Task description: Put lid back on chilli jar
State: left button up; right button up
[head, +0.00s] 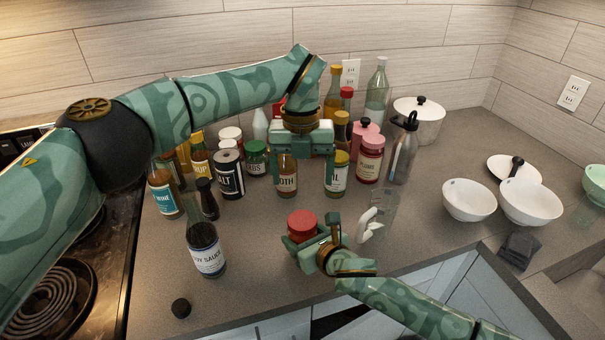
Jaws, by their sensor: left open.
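A red round top (302,223), either a lid or a red-topped jar, is at my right gripper near the counter's front. Its lower part is hidden by the gripper, and I cannot read a label to confirm it is the chilli jar. My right gripper (316,244) is right against it, but whether the fingers are closed on it is unclear. My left gripper (303,154) is open, pointing down among the bottles at the back, in front of or around a brown bottle (287,180) with a partly hidden label. No separate chilli lid can be made out.
A clear measuring jug (381,212) is right of my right gripper. White bowls (469,200) stand at right. The stove coil (45,300) is at left.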

jog(key=o, duration=0.5)
jog(key=shift+f, duration=0.15)
jog(key=shift+s+d+r, duration=0.2)
jog(key=shift+s+r, duration=0.1)
jog(key=p+v, duration=0.4)
jog(key=v, duration=1.1)
jog(key=shift+s, duration=0.2)
jog(key=shift+d, duration=0.1)
